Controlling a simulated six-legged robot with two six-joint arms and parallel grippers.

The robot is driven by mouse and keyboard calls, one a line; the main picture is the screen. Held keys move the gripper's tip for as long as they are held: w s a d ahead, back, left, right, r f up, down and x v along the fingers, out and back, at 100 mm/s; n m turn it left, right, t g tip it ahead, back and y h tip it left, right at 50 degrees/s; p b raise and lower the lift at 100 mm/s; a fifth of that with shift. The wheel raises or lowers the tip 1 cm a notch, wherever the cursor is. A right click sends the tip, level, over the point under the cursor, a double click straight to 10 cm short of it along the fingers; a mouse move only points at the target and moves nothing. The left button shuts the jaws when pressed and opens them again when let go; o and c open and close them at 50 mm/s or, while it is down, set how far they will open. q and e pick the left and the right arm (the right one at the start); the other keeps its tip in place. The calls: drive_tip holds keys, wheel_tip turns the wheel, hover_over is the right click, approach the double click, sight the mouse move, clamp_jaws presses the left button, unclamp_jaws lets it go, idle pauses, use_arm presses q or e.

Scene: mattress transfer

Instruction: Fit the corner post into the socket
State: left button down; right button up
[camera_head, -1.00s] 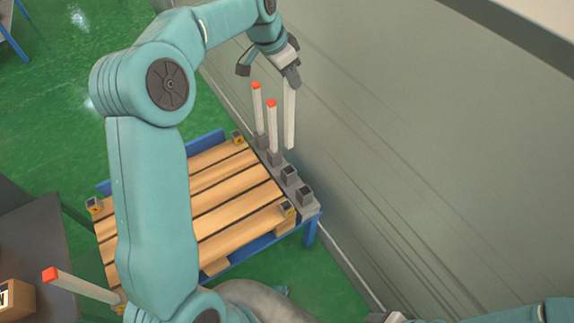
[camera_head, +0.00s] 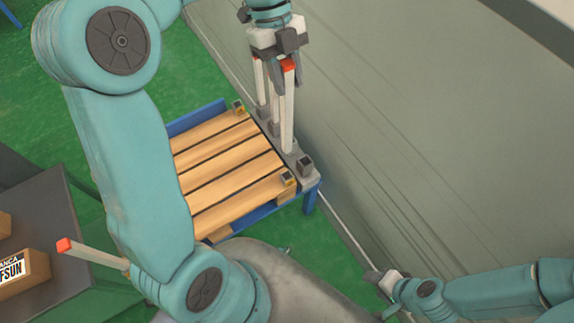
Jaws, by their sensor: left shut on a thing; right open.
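My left gripper (camera_head: 284,72) is shut on a pale post (camera_head: 288,115) with an orange top, held upright near its top end. The post's lower end meets the grey strip (camera_head: 318,181) at the third dark socket; I cannot tell whether it is inside or just above it. That socket is mostly hidden. An empty dark socket (camera_head: 305,166) is nearer, beside it. Two similar posts stand upright in the farther sockets, partly hidden by the gripper. My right gripper (camera_head: 381,281) is open and empty at the lower right, near the wall.
A slatted wooden pallet (camera_head: 225,165) lies on a blue frame (camera_head: 309,200) beside the strip, with corner brackets. Another orange-topped post (camera_head: 95,254) leans outward at lower left. Boxes (camera_head: 22,272) sit on a dark table at left. A grey-green wall (camera_head: 440,140) runs close along the right.

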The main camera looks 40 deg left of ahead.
use_arm(q)
drive_tip(key=b, duration=0.1)
hover_over(289, 141)
drive_tip(key=f, duration=1.4)
drive_tip(key=shift+w+a+f, duration=0.15)
drive_tip(key=shift+a+f, duration=0.15)
drive_tip(key=shift+a, duration=0.1)
drive_tip(key=shift+f+b, duration=0.35)
drive_tip(key=shift+f, duration=2.05)
